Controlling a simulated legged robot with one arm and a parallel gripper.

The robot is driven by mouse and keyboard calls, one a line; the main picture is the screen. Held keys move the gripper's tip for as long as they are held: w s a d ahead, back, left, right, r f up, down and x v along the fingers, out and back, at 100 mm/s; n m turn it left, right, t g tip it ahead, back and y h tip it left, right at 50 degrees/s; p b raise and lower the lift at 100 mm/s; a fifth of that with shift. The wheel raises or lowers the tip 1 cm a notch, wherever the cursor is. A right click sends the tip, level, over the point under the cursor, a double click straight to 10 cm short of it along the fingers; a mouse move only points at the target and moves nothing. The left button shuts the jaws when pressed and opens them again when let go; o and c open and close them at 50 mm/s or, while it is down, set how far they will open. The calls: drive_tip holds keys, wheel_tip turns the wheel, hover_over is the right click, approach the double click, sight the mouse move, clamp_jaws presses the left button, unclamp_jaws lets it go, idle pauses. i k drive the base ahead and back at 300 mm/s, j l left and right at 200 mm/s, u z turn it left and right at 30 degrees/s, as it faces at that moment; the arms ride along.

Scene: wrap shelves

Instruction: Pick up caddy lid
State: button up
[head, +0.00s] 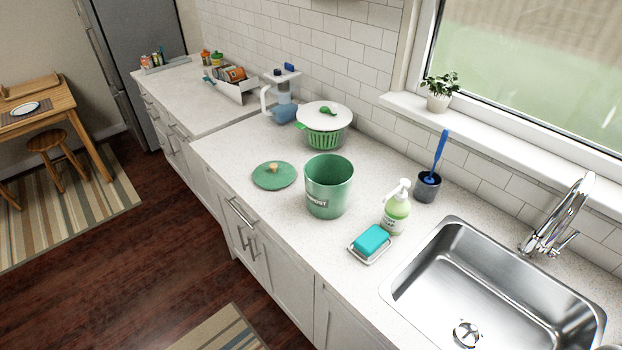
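The caddy lid (264,178) is a round green disc with a small tan knob on top (274,168). It lies flat on the pale speckled counter, close to the front edge. The open green caddy (329,190) stands upright just right of the lid, apart from it, with a label on its side. Its bottom inside is hidden. My gripper is not in view.
Behind the caddy stands a green colander with a white lid (323,115). A soap bottle (396,210), a teal sponge on a dish (372,239) and a brush in a dark cup (428,187) stand before the steel sink (480,285). Counter left of the lid (222,150) is clear.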

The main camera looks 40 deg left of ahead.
sight(277, 174)
drive_tip(key=u, duration=1.35)
